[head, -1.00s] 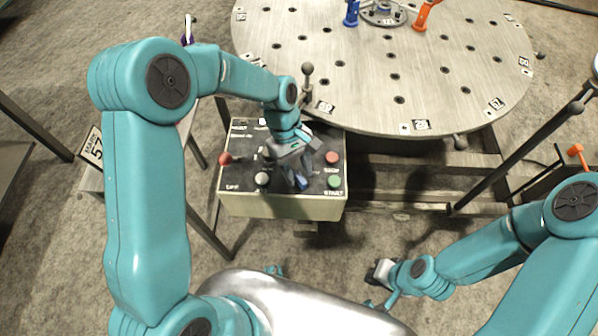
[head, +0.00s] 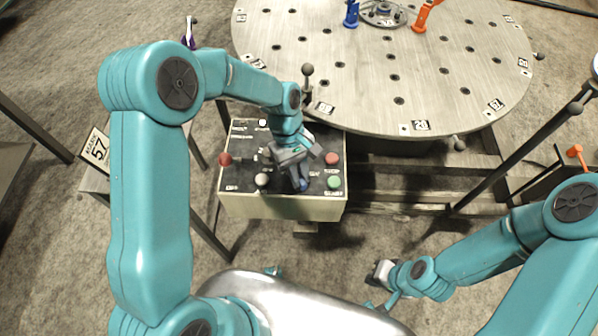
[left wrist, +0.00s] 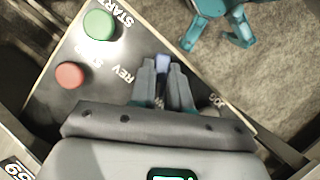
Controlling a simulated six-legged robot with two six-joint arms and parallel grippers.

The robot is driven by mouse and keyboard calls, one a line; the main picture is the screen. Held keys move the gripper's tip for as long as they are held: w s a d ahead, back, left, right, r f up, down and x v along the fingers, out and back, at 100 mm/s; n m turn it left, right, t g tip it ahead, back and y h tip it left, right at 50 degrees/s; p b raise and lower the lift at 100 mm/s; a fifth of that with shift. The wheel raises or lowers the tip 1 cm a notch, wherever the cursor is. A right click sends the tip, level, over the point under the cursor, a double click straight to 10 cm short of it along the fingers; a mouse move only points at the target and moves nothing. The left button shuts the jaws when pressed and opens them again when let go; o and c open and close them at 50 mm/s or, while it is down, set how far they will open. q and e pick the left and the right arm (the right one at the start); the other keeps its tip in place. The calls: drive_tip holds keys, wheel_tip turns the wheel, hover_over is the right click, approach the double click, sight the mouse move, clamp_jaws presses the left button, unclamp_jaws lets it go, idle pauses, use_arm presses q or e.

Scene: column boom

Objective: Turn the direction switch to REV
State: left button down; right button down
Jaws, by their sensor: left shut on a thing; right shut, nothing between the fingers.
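The control box (head: 270,207) has a dark top panel and stands below the round table. My left gripper (head: 302,188) is over the panel's front middle, shut on the blue direction switch (left wrist: 162,63). In the left wrist view the fingers (left wrist: 163,85) close around the switch, and its blue end shows between and just past their tips. The REV label (left wrist: 126,76) is to the left of the fingers. The fingers hide most of the switch, so its exact setting cannot be told. My right gripper (head: 378,278) is shut and empty, low in front of the box.
A green START button (head: 334,182) and a red button (head: 332,158) sit right of the gripper. A grey knob (head: 262,180) and a red-knobbed lever (head: 226,159) sit to its left. The round table (head: 385,75) with holes rises behind the box.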

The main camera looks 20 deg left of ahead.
use_arm(q)
drive_tip(key=m, duration=0.3)
drive_tip(key=shift+w+g+y+p, duration=0.1)
drive_tip(key=shift+g+y+p, duration=0.2)
drive_tip(key=shift+y, duration=0.1)
drive_tip(key=m+y, duration=0.1)
drive_tip(key=m, duration=0.2)
drive_tip(key=shift+d+m+g, duration=0.1)
drive_tip(key=shift+m+g, duration=0.2)
drive_tip(key=m+y, duration=0.1)
drive_tip(key=m, duration=0.2)
drive_tip(key=m+y, duration=0.1)
drive_tip(key=m, duration=0.2)
drive_tip(key=shift+d+m+y, duration=0.15)
drive_tip(key=shift+m+y, duration=0.15)
drive_tip(key=shift+y, duration=0.1)
drive_tip(key=c, duration=1.1)
unclamp_jaws()
drive_tip(key=shift+r, duration=0.1)
drive_tip(key=p+v, duration=0.1)
drive_tip(key=v, duration=1.5)
drive_tip(key=shift+w+d+r+p, duration=0.1)
drive_tip(key=shift+d+p, duration=0.05)
drive_tip(key=shift+p, duration=0.15)
